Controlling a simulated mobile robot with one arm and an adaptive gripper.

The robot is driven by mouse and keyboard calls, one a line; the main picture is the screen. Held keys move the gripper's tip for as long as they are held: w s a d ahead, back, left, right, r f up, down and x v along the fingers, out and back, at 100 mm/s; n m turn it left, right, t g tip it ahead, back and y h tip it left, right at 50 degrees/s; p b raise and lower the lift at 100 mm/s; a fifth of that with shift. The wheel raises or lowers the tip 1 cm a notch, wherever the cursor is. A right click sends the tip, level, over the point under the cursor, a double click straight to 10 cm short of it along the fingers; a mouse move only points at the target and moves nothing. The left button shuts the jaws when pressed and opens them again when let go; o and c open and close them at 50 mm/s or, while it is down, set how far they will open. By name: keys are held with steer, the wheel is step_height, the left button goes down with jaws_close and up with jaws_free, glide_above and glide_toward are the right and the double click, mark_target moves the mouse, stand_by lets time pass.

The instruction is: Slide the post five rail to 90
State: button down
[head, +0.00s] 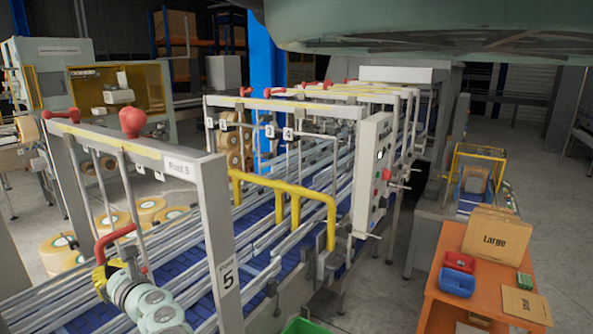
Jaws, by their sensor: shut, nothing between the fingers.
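The post five frame stands at the left front, its white crossbar (165,153) labelled "Post 5" and its upright (222,235) marked "5". A yellow scale strip runs along the crossbar; its numbers are too small to read. A large red knob (133,122) and a smaller red knob (62,115) sit on top. Metal rods hang from the crossbar toward the grey guide rails (268,238) over the blue conveyor. My gripper (102,262) is at the lower left, below the crossbar, beside a curved red part (114,240). It is shut and empty; its fingertips are hard to make out.
A yellow guard bar (285,190) and a white control panel (372,175) stand to the right of post five. More numbered posts stand behind. An orange table (450,290) with red and blue bins is at the right. Tape rolls (60,255) lie at the left.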

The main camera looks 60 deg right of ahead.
steer(key=s+b, duration=0.2)
steer(key=s, duration=0.4)
steer(key=shift+d+b, duration=0.15)
steer(key=shift+b, duration=0.15)
stand_by(2.8)
steer(key=shift+s+d+b, duration=0.1)
steer(key=shift+s+b, duration=1.75)
steer(key=shift+s, duration=1.05)
stand_by(1.4)
